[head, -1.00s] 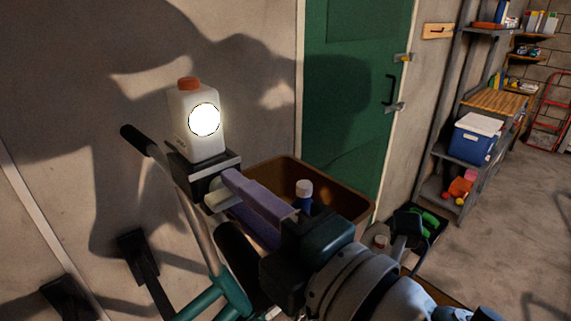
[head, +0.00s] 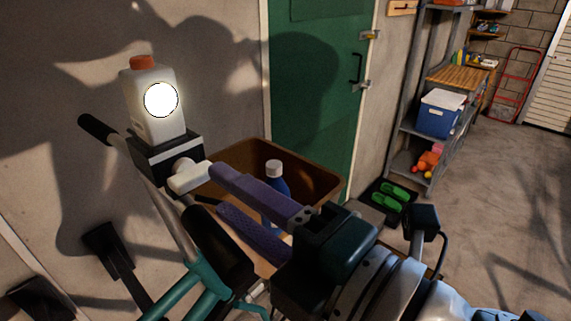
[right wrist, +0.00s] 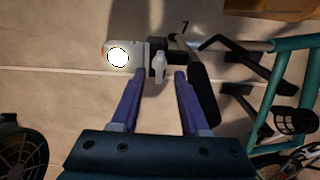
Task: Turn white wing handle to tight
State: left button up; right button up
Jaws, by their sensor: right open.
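The white wing handle (head: 188,178) sticks out from a black clamp block (head: 165,160) on the grey post of the teal-framed equipment. In the right wrist view, the handle (right wrist: 159,66) shows between and just beyond my purple fingertips. My right gripper (head: 217,191) is open, with its fingers pointing toward the handle. It also shows in the right wrist view (right wrist: 159,76), with a clear gap between its fingers and nothing gripped. Whether a fingertip touches the handle I cannot tell. My left gripper is not in view.
A white jug (head: 139,95) with an orange cap stands on the clamp block, partly covered by a bright round glow. A black grip (head: 97,128) rises beside it. A brown bin (head: 318,178) with a blue bottle (head: 274,190) stands behind my fingers. Open floor lies at right.

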jog(key=b+v, duration=0.1)
jog(key=v, duration=0.4)
jog(key=shift+s+d, duration=0.1)
jog(key=shift+d, duration=0.05)
